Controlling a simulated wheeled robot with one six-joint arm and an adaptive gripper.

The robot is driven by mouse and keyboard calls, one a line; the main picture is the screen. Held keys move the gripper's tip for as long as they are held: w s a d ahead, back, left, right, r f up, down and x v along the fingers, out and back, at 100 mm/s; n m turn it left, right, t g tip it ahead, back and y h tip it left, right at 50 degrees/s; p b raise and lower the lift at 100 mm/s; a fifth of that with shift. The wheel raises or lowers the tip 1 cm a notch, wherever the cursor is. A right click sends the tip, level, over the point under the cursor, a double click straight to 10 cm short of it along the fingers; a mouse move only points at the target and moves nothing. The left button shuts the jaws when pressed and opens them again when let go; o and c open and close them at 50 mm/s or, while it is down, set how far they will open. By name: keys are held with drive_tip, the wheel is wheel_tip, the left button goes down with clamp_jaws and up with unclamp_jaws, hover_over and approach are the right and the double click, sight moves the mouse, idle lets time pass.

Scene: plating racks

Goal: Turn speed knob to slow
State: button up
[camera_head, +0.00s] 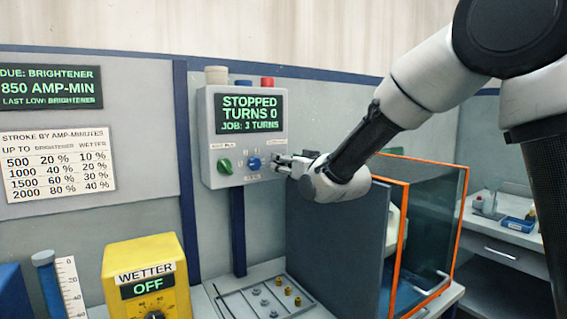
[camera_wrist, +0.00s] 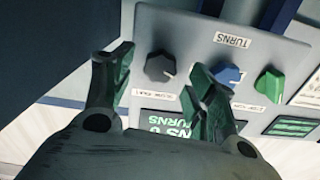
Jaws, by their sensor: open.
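A grey control box (camera_head: 213,105) on the wall shows a screen (camera_head: 250,114) reading "STOPPED, TURNS 0, JOB: 3 TURNS". Its green knob (camera_head: 224,166) and blue knob (camera_head: 254,163) show in the head view. The wrist view shows a dark grey knob (camera_wrist: 160,66), the blue knob (camera_wrist: 228,75) by a "TURNS" label, and the green knob (camera_wrist: 270,85). The small label by the grey knob is unreadable, so I cannot confirm its setting. My gripper (camera_head: 285,160) is open at the box's right side. Its fingers (camera_wrist: 165,63) appear either side of the grey knob; contact is unclear.
A dark panel (camera_head: 335,235) and an orange-edged clear enclosure (camera_head: 425,240) stand below my arm. A yellow "WETTER" box (camera_head: 120,255), showing OFF, is at lower left. A tray (camera_head: 245,302) with small metal pieces lies below the control box.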

drive_tip(key=shift+x, duration=1.1)
drive_tip(key=c, duration=1)
drive_tip(key=shift+n, duration=2.3)
drive_tip(key=o, duration=1)
drive_tip(key=v, duration=1.2)
